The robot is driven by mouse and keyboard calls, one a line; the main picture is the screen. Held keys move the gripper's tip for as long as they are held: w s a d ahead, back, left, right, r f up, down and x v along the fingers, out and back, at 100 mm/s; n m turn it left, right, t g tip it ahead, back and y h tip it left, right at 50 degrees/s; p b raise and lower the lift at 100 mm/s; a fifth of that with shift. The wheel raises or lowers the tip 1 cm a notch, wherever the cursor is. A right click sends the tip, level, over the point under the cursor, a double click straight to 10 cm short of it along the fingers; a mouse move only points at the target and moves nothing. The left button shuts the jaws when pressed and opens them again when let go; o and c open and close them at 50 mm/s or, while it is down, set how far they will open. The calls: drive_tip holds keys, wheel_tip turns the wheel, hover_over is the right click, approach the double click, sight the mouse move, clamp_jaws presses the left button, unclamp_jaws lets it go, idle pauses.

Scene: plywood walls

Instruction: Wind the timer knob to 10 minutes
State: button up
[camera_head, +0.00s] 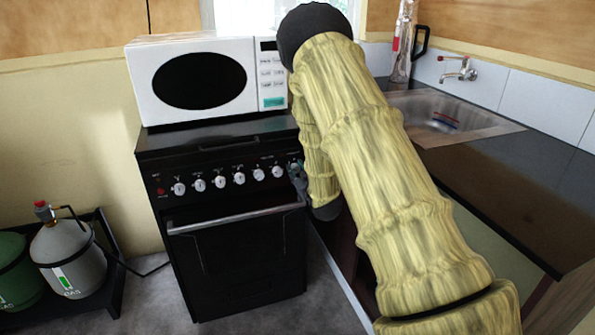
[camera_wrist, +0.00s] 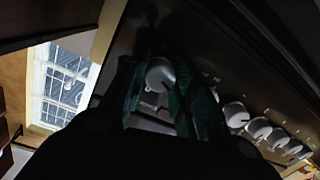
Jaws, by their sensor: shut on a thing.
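The black stove (camera_head: 232,180) has a row of white knobs (camera_head: 219,181) along its front panel. The knob at the right end (camera_wrist: 160,74) shows in the wrist view between my two dark green fingers, with a dark pointer mark near its lower edge. My gripper (camera_head: 299,171) is at the right end of the panel and shut on this knob. In the head view my gripper and arm mostly hide that knob. I cannot read the panel markings, so neither the knob's label nor its minute setting can be told.
The other knobs (camera_wrist: 236,114) run off beside my gripper in the wrist view. The oven door handle (camera_head: 235,217) lies just below the panel. A white microwave (camera_head: 215,75) stands on the stove. A sink (camera_head: 445,112) and dark counter (camera_head: 500,172) are to the right; gas bottles (camera_head: 70,262) are at left.

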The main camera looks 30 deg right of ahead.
drive_tip(key=n, duration=0.5)
drive_tip(key=shift+s+f+h, duration=0.1)
drive_tip(key=shift+f+h, duration=0.05)
drive_tip(key=shift+h, duration=0.15)
drive_tip(key=shift+n, duration=0.3)
drive_tip(key=o, duration=1.1)
drive_tip(key=shift+c, duration=0.2)
drive_tip(key=v, duration=1.2)
